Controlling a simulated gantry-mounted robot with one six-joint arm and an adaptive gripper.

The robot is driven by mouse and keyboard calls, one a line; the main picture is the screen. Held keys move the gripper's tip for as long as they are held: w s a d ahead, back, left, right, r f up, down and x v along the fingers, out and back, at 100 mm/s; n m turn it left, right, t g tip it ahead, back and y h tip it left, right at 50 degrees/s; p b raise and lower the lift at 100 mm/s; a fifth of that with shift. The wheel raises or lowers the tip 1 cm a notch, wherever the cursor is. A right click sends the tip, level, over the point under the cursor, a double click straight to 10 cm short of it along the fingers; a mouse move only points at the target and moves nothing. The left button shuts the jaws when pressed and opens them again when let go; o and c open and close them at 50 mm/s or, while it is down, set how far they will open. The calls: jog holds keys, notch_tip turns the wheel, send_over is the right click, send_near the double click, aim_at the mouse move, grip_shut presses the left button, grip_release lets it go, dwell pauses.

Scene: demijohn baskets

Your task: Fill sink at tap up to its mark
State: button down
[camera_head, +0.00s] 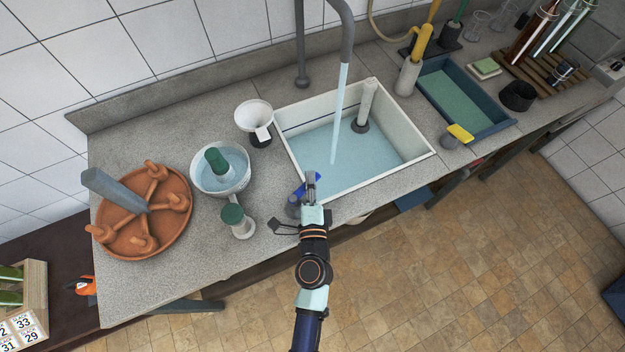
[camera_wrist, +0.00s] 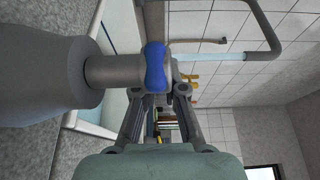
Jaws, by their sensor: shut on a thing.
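The white sink (camera_head: 408,162) holds pale blue water (camera_head: 345,150). A dark line (camera_head: 310,122) runs along its inner back wall, with pale wall visible between line and water. A stream (camera_head: 339,108) falls from the grey spout (camera_head: 347,42) into the water. A pale upright pipe (camera_head: 367,100) stands in the sink's back corner. My gripper (camera_head: 311,180) is at the front rim, shut on the blue tap handle (camera_wrist: 157,67) on a grey valve body (camera_wrist: 112,72). The handle (camera_head: 300,190) is partly hidden by my gripper in the head view.
A white basin (camera_head: 236,187) with a green-capped bottle, another green-capped jar (camera_head: 238,222), a white funnel (camera_head: 254,116) and a terracotta rack (camera_head: 172,229) stand left of the sink. A blue tray (camera_head: 429,77) and a yellow-topped item (camera_head: 458,134) are right.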

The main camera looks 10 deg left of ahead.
jog(key=c, duration=1.2)
grip_release()
jog(key=shift+c, duration=0.2)
jog(key=v, duration=1.2)
jog(key=shift+r, duration=0.1)
